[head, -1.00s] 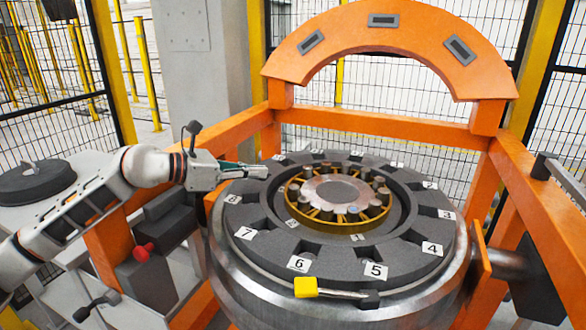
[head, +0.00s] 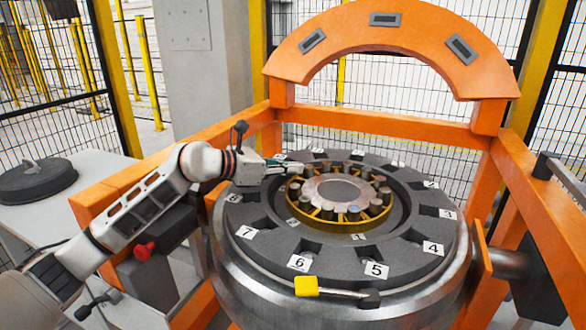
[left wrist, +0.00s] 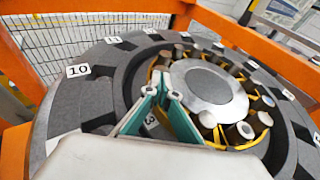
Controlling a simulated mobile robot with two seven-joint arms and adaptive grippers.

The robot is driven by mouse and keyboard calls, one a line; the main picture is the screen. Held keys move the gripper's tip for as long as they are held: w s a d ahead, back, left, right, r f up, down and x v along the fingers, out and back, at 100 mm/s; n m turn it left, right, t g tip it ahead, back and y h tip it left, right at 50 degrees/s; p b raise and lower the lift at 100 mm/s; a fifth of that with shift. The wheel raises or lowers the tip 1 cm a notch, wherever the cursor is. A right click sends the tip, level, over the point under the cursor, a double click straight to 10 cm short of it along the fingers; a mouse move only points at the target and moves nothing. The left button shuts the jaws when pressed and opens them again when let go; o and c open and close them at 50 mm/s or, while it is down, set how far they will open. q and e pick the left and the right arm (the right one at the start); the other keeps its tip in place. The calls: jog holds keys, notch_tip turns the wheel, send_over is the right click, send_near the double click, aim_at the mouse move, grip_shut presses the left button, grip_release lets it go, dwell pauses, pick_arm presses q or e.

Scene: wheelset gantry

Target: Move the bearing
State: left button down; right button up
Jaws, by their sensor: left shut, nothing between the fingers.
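The bearing (head: 340,212) has a yellow cage with several upright metal rollers around a grey centre disc. It lies inside the dark grey numbered ring (head: 325,257) on the big metal wheel, and it also shows in the left wrist view (left wrist: 257,140). My left gripper (head: 299,168) reaches in from the left, shut and empty, over the bearing's far left edge. In the left wrist view its green-sided fingers (left wrist: 162,93) come together in front of the bearing's near rim and hide part of it. I cannot tell whether they touch it. My right gripper is not in view.
A yellow-handled tool (head: 307,286) lies on the ring's front edge. An orange arch (head: 385,22) stands behind the wheel, and orange frame beams (head: 385,132) surround it. A grey side table (head: 88,172) with a dark round part (head: 36,180) is at left.

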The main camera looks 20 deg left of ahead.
pick_arm(q)
jog(key=shift+w, duration=0.55)
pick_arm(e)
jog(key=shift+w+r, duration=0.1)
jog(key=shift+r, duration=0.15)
